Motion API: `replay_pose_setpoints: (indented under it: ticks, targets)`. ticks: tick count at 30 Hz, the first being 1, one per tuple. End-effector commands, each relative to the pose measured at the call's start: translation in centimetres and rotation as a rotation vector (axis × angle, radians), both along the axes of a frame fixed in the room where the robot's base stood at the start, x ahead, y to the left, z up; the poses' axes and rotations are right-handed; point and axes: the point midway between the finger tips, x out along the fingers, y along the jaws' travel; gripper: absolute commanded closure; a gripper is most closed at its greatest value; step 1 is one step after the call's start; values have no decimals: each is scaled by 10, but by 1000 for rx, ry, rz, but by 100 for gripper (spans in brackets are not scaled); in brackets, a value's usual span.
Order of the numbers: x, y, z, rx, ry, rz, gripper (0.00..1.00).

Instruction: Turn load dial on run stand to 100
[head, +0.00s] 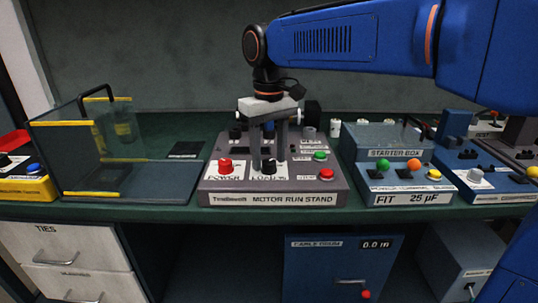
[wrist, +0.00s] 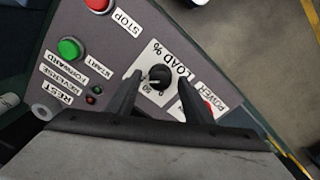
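The motor run stand (head: 275,199) is a grey sloped box in the middle of the bench. Its black load dial (head: 269,166) sits on a white LOAD plate between a red knob and a red button. In the wrist view the dial (wrist: 161,76) shows beside the LOAD % label, with a 50 and a 0 partly readable near it. A pale mark lies on its left side; the exact setting cannot be read. My gripper (head: 269,160) points down over the dial, fingers apart. In the wrist view its fingertips (wrist: 160,74) stand either side of the dial, with gaps visible.
The red POWER knob (head: 225,166) is close left of the dial. The green button (head: 320,155) and red STOP button (head: 326,174) are to the right. A clear-walled guard box (head: 110,150) stands left, and the starter box (head: 390,155) right.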

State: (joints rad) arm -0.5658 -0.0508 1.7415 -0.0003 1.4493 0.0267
Motion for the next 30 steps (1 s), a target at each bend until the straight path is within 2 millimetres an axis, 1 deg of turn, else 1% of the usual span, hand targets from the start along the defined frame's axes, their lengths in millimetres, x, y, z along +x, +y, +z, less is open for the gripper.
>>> replay_pose_setpoints:
  ticks: [7,11,14,17,30]
  targets:
    - [0,0,0,-1,1,1,54]
    - [0,0,8,0,0,1,54]
    - [0,0,22,1,-1,1,54]
    - [1,0,41,1,-2,1,54]
    - [1,0,128,1,-1,0,54]
